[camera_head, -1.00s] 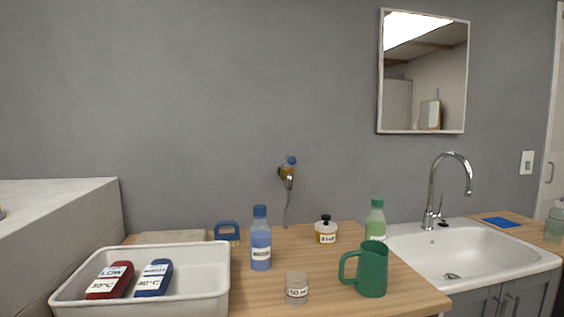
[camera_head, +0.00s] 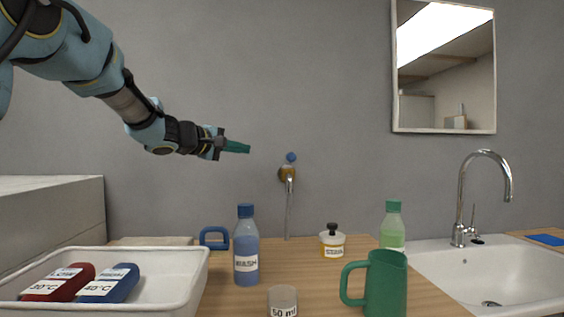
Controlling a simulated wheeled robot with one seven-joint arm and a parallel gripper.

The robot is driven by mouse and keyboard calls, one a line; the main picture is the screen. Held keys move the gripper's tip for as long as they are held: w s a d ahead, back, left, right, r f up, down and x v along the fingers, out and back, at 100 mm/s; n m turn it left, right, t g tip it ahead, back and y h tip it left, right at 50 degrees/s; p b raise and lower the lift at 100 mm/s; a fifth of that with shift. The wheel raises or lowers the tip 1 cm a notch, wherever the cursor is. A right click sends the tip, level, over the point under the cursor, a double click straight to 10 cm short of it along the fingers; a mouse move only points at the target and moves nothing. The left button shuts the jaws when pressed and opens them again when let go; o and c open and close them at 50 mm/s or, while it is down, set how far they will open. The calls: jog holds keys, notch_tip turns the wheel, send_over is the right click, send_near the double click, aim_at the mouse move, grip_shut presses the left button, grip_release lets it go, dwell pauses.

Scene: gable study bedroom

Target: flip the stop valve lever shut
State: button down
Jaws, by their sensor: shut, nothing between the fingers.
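The stop valve (camera_head: 287,173) is a small brass fitting on the grey wall, with a pipe running down from it to the counter. Its blue lever (camera_head: 291,157) shows at the top of the fitting; it is too small to tell its exact angle. My gripper (camera_head: 248,148) reaches in from the upper left, its green fingertips shut and empty. In the picture the tips are left of the lever and slightly above it, apart from it.
On the wooden counter (camera_head: 264,297) below stand a blue wash bottle (camera_head: 246,262), a lidded jar (camera_head: 332,244), a green bottle (camera_head: 393,229), a green mug (camera_head: 386,287) and a 50 ml cup (camera_head: 282,302). A white tray (camera_head: 170,290) is left; a sink (camera_head: 500,270) is right. The wall around the valve is clear.

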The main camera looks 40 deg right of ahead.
aim_at(289, 160)
jog(key=s+d+f+p, duration=0.1)
jog(key=d+p, duration=0.5)
jog(key=d, duration=0.6)
jog(key=shift+s+d+f, duration=0.2)
jog(key=shift+d+f, duration=0.2)
jog(key=shift+f, duration=0.2)
jog(key=shift+s+f+b, duration=0.15)
jog(key=shift+f+b, duration=0.1)
jog(key=shift+b, duration=0.7)
jog(key=shift+r+n+t+b, duration=0.15)
jog(key=shift+n+t+b, duration=0.15)
jog(key=shift+t+b, duration=0.15)
